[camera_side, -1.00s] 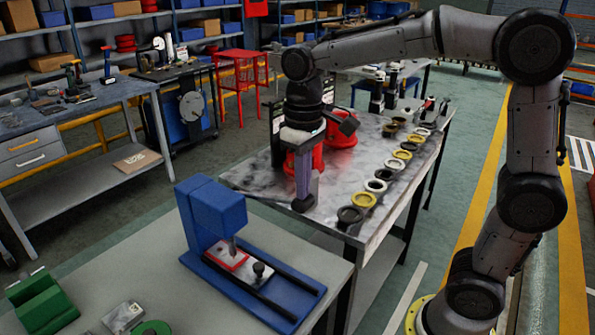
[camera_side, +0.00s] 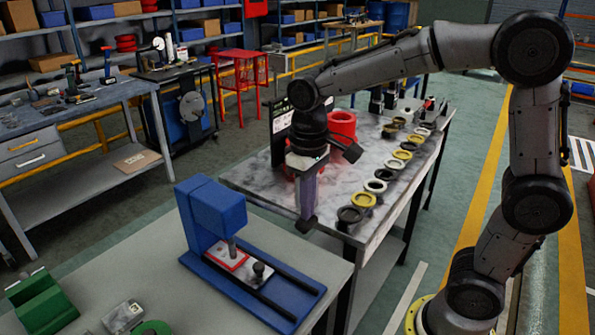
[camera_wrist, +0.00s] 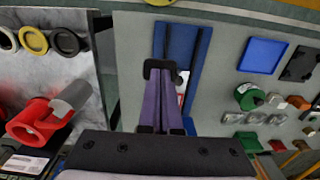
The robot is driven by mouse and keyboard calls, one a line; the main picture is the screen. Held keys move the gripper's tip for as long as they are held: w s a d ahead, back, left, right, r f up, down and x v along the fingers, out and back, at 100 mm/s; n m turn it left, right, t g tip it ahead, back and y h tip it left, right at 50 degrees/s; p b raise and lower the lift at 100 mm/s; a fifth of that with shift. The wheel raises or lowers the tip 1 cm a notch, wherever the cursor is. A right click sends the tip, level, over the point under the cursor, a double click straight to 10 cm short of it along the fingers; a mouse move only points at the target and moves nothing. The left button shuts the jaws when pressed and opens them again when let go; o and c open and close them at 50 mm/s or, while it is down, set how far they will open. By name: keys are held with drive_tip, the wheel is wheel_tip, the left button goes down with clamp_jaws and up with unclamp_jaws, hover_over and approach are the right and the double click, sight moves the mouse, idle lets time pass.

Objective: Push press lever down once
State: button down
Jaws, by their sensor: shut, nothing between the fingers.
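The blue press (camera_side: 212,208) stands on the near grey table in the side view. Its ram (camera_side: 232,246) points down at a red-and-white plate (camera_side: 228,259), with a black knob (camera_side: 258,268) beside it. I cannot make out a separate press lever. My gripper (camera_side: 305,222) points down, shut and empty, above and to the right of the press, apart from it. In the wrist view my shut gripper (camera_wrist: 160,70) covers part of the blue press base (camera_wrist: 200,48); the red-and-white plate is partly hidden behind the fingers.
The middle table holds several rings (camera_side: 350,214) and a red fixture (camera_side: 341,124), which also shows in the wrist view (camera_wrist: 38,120). A green block (camera_side: 42,302) lies at the lower left. A blue tray (camera_wrist: 262,55) shows in the wrist view. The grey table right of the press base is bare.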

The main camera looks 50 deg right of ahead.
drive_tip(key=shift+f, duration=0.2)
drive_tip(key=shift+w+r, duration=0.1)
wheel_tip(320, 180, up, 17)
drive_tip(key=w, duration=0.2)
idle(1.4)
drive_tip(key=shift+s, duration=0.1)
